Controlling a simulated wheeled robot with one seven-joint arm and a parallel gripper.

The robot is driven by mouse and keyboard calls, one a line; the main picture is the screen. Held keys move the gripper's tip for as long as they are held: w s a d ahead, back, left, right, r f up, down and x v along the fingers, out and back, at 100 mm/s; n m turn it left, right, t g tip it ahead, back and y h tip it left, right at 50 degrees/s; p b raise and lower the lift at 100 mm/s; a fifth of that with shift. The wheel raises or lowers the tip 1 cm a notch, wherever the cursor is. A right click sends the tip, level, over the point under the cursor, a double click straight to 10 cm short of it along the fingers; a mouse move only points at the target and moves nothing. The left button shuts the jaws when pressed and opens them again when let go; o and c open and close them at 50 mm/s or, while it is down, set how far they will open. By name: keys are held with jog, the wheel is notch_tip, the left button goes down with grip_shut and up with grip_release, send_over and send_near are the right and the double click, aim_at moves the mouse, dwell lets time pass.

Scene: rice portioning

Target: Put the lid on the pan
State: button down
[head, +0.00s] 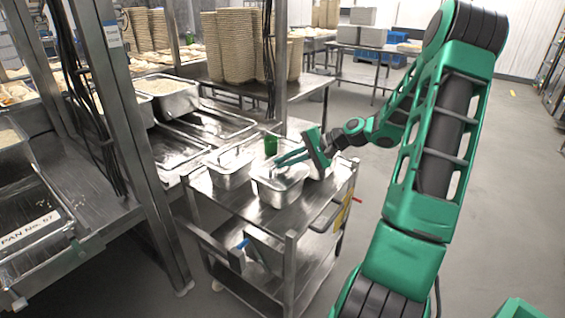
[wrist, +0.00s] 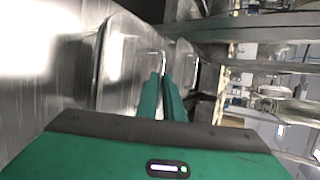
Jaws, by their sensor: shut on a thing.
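My gripper (head: 278,162) is over the front metal pan (head: 278,196) on the steel cart. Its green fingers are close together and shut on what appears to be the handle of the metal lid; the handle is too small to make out. The shiny lid (wrist: 122,65) lies at the fingertips (wrist: 163,80) in the wrist view. In the head view the lid is hard to tell from the pan opening, and the fingers cover part of it. I cannot tell whether the lid rests on the rim or is just above it.
A second metal pan (head: 230,170) stands close to the left on the cart top (head: 240,202). A small green object (head: 270,144) is behind the pans. A steel post (head: 125,120) and a counter with a rice-filled pan (head: 166,92) stand at left. Open floor lies right.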

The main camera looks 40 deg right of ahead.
jog(key=shift+f, duration=0.15)
jog(key=c, duration=1.8)
grip_release()
jog(key=shift+s, duration=0.1)
jog(key=v, duration=1)
jog(key=shift+s+d, duration=0.2)
